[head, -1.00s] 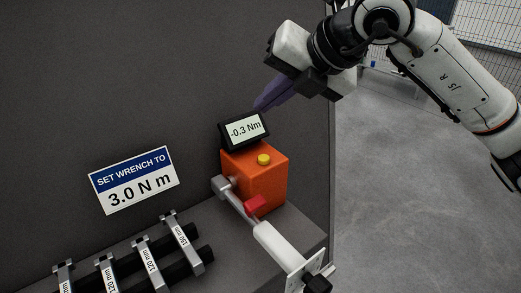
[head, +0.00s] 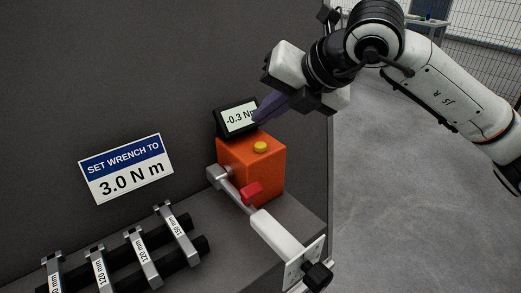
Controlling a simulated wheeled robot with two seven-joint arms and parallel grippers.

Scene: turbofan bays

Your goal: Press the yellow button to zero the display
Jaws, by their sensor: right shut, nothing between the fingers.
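My right gripper (head: 258,119) is shut and empty. Its dark purple fingers point down and left, with the tips above the button and in front of the display's right side, apart from the button in the picture. My left gripper is not in view.
A wrench with a white handle (head: 282,235) and a red part (head: 252,191) lies along the box's front. Several labelled bars (head: 142,258) rest on a rack at lower left. A sign (head: 127,168) on the dark wall reads 3.0 N m.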

